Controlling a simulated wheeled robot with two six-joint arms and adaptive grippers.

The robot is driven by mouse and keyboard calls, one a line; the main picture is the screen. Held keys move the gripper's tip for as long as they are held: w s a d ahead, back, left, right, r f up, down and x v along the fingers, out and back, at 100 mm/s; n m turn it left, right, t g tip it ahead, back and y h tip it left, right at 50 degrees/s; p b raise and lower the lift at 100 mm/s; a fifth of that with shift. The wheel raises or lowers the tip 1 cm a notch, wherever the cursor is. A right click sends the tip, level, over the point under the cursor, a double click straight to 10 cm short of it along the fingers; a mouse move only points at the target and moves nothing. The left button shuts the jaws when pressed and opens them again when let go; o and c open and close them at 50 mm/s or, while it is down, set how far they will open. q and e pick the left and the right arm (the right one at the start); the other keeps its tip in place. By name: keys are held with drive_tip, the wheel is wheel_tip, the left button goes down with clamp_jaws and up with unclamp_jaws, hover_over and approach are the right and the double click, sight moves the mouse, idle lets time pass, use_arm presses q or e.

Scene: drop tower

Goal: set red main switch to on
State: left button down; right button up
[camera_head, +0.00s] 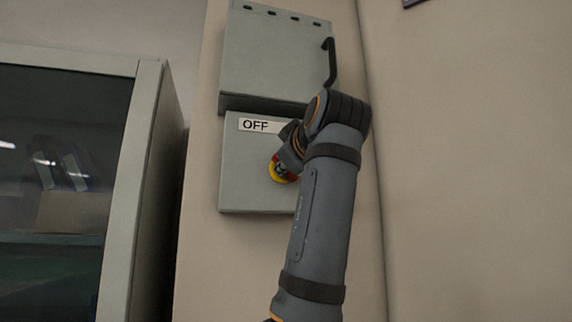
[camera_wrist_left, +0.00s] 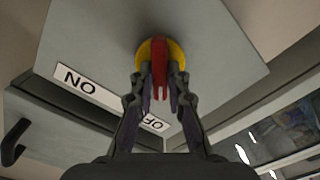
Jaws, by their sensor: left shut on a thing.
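The red main switch (camera_wrist_left: 160,65) is a red handle on a round yellow disc, on the front of a grey box (camera_head: 240,180). My left gripper (camera_wrist_left: 161,82) is shut on the red handle, one finger on each side of it. In the wrist view the handle runs up and down the picture. The wrist view shows ON upside down, with OFF partly behind a finger.
A cabinet with a dark glass front (camera_head: 140,170) stands at the left.

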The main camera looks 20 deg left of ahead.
use_arm(q)
drive_tip(key=shift+w+d+f+m+p, duration=0.1)
drive_tip(key=shift+m+p, duration=0.05)
drive_tip(key=shift+m, duration=2.75)
drive_tip(key=shift+w+d+r+m+p, duration=0.1)
drive_tip(key=shift+m+p, duration=0.1)
drive_tip(key=shift+m, duration=2.7)
drive_tip(key=shift+d+f+m+p, duration=0.1)
drive_tip(key=shift+m+p, duration=0.05)
drive_tip(key=shift+m, duration=2.75)
drive_tip(key=c, duration=1.3)
unclamp_jaws()
